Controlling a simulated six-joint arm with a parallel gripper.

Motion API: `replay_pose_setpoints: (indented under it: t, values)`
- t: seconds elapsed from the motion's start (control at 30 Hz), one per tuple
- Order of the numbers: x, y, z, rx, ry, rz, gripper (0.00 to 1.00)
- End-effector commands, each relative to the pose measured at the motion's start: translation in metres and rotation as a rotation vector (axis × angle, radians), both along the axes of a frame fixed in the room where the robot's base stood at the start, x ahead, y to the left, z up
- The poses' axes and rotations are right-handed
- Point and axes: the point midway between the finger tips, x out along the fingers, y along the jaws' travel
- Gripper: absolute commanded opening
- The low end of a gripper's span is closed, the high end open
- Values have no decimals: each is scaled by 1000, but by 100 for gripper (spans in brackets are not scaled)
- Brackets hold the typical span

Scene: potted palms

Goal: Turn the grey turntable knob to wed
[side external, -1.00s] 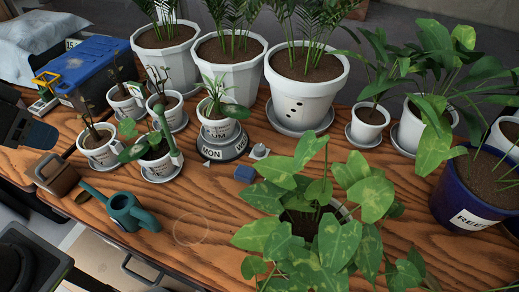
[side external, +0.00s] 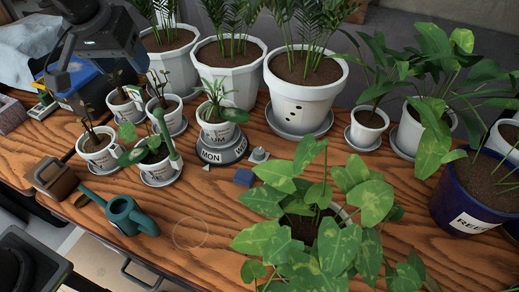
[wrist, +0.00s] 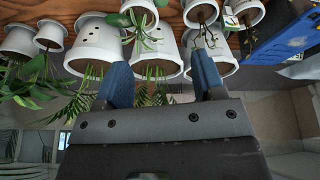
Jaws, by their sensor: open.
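The grey turntable knob (side external: 222,155) sits on the wooden table near the middle of the side view. Its rim shows MON at the front and a partly visible WED label to the right. A small white pot (side external: 216,131) with a plant stands on it. A small pale pointer (side external: 207,168) lies in front of the knob, near MON. My gripper (side external: 97,50) is at the upper left, well away from the knob. In the wrist view my gripper (wrist: 163,72) is open with nothing between its blue fingers.
Several small white pots (side external: 101,150) stand left of the knob. Large palm pots (side external: 300,100) stand behind it. A leafy plant (side external: 315,205) spreads at the front right. A blue crate (side external: 75,80) is at the left.

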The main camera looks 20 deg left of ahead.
Motion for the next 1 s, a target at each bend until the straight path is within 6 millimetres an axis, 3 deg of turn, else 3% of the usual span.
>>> replay_pose_setpoints:
  t: [0.03,0.2,0.37,0.5,0.7,0.8,1.0]
  values:
    - [21,-12,-8,1,16,24,63]
    - [80,-52,-37,5,38,127,63]
    - [124,-94,-80,17,45,228,63]
    - [153,-133,-130,29,42,316,63]
    - [172,-180,-205,45,20,432,63]
    - [174,-195,-231,49,7,475,63]
    - [174,-207,-256,50,-6,514,63]
